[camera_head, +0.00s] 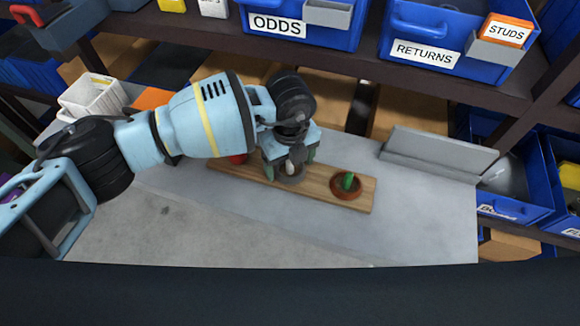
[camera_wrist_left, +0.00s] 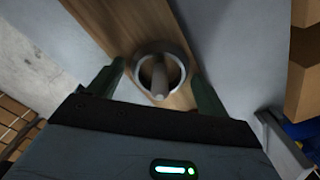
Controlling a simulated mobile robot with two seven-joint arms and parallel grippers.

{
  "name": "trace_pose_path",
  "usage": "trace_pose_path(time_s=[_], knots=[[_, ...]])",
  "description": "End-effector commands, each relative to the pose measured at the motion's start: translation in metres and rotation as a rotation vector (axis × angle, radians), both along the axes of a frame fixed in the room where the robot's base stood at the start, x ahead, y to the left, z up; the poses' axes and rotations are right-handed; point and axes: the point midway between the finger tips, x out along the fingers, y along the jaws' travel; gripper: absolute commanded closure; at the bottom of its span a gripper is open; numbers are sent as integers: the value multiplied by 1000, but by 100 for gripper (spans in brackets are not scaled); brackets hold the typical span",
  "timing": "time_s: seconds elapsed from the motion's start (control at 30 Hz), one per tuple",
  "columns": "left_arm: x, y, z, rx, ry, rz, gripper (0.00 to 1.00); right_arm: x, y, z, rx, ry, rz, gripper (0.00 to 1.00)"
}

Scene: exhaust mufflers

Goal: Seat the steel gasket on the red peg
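The steel gasket (camera_wrist_left: 181,82) is a grey ring around a pale grey peg (camera_wrist_left: 158,76) on a wooden board; it also shows under my gripper in the head view (camera_head: 291,177). My left gripper (camera_wrist_left: 158,72) points down over it, its two green fingers apart on either side of the ring. I see no clear grip on it. A red part (camera_head: 238,159) shows on the board just left of the gripper, mostly hidden by my arm; it may belong to the red peg. My right gripper is in neither view.
The wooden board (camera_head: 325,193) lies on a grey bench (camera_head: 420,215). A green peg (camera_head: 348,181) with a reddish-brown ring (camera_head: 346,194) around its foot stands at its right end. A grey angled ledge (camera_head: 435,155) is farther right. Blue bins (camera_head: 425,35) line the shelf behind.

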Motion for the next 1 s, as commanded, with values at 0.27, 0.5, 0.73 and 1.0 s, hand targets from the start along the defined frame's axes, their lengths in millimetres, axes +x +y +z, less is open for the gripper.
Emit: trace_pose_path(time_s=[0.27, 0.5, 0.73, 1.0], knots=[[0, 0, 0, 0, 0, 0, 59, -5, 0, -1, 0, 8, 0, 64], [0, 0, 2, -1, 0, -1, 60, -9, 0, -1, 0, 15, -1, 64], [1, 0, 29, -2, -4, -2, 60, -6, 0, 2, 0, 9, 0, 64], [1, -1, 78, -1, -4, -1, 60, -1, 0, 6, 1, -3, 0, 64]])
